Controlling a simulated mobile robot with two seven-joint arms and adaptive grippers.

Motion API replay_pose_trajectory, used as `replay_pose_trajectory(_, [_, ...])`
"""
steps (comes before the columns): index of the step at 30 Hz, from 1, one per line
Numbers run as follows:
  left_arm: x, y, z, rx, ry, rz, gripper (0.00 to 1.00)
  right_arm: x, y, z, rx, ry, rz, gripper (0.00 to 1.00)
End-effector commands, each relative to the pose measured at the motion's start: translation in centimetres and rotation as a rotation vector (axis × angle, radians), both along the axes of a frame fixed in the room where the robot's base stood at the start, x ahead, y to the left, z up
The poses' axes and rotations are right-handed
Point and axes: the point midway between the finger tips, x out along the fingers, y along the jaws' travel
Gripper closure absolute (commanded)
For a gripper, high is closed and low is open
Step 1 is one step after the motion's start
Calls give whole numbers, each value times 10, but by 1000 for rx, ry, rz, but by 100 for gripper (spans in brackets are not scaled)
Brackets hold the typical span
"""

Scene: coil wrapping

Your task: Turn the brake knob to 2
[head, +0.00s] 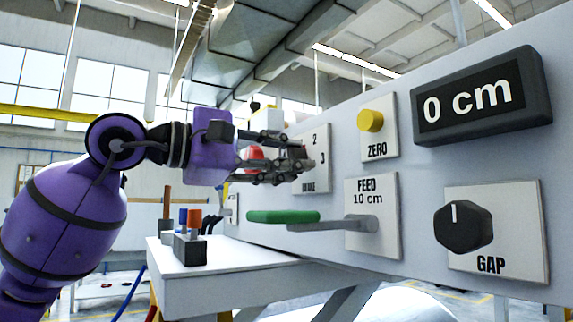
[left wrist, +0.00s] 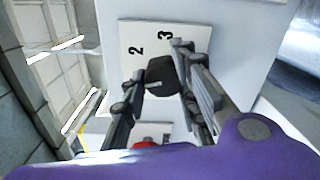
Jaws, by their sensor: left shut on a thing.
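The brake plate (head: 325,158), marked 2 and 3, is on the panel, partly hidden behind my left gripper (head: 305,160) in the head view. In the left wrist view the plate (left wrist: 136,34) shows the digits 2 and 3 beside a dark knob (left wrist: 162,74). The knob has a light pointer line that lies toward the 2 side; the exact mark it meets is unclear. My left gripper (left wrist: 157,82) has its fingers on both sides of the knob and is shut on it. The knob is hidden in the head view. My right gripper is not in view.
On the panel are a yellow ZERO button (head: 370,121), a display reading 0 cm (head: 475,97), a green-handled FEED lever (head: 284,217) and a black GAP knob (head: 463,226). A red part (head: 252,153) shows behind my left gripper. A white table (head: 225,282) holds small tools.

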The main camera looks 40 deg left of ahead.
Motion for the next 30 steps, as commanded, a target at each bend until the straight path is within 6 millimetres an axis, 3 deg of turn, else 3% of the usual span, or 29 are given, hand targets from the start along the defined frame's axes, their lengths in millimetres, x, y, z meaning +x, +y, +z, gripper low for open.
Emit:
replay_pose_trajectory(1, [-3, 3, 10, 32, -45, 7, 98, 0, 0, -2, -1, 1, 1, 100])
replay_pose_trajectory(18, [-5, -1, 11, 507, -241, 7, 99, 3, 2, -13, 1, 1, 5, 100])
replay_pose_trajectory(30, [-6, -2, 11, 693, -318, 8, 99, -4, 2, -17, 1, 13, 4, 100])
